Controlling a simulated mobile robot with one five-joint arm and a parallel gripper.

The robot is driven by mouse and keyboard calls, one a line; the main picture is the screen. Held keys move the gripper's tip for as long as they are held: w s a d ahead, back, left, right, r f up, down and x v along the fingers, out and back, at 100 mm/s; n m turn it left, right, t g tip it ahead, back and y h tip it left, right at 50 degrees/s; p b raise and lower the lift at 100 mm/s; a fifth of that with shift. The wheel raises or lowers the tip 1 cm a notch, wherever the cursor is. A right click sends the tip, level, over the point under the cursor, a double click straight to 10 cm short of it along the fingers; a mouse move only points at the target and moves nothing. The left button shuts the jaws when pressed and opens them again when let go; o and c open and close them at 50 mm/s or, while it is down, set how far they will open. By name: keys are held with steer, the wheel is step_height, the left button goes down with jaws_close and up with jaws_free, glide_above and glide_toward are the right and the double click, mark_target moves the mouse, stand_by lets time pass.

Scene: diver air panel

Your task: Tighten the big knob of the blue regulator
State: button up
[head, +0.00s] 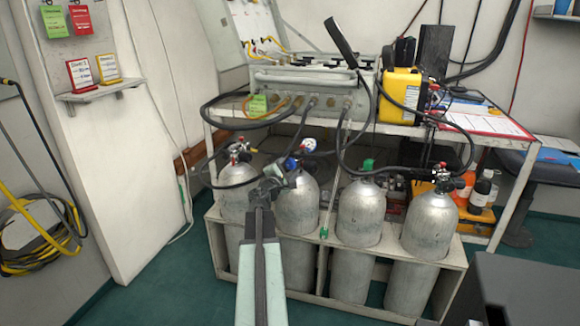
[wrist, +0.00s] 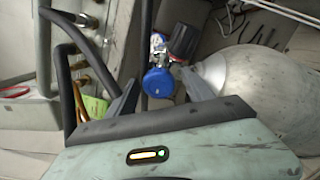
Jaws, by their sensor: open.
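The blue regulator sits on the valve of the second silver cylinder from the left. In the wrist view my gripper (wrist: 160,78) is open, one finger on each side of the blue knob. Gaps show between knob and fingers; I cannot tell how far the knob is in depth.
Silver cylinders (head: 361,215) stand in a pale rack (head: 385,245). A dark valve knob (wrist: 184,40) is close beside the blue regulator. Black hoses (wrist: 62,80) hang nearby from the panel (head: 310,88) on the bench. A green tag (head: 258,105) hangs there too.

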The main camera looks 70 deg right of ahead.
steer(key=a, duration=0.7)
steer(key=shift+w+a, duration=0.15)
steer(key=shift+a, duration=0.15)
steer(key=shift+f, duration=0.15)
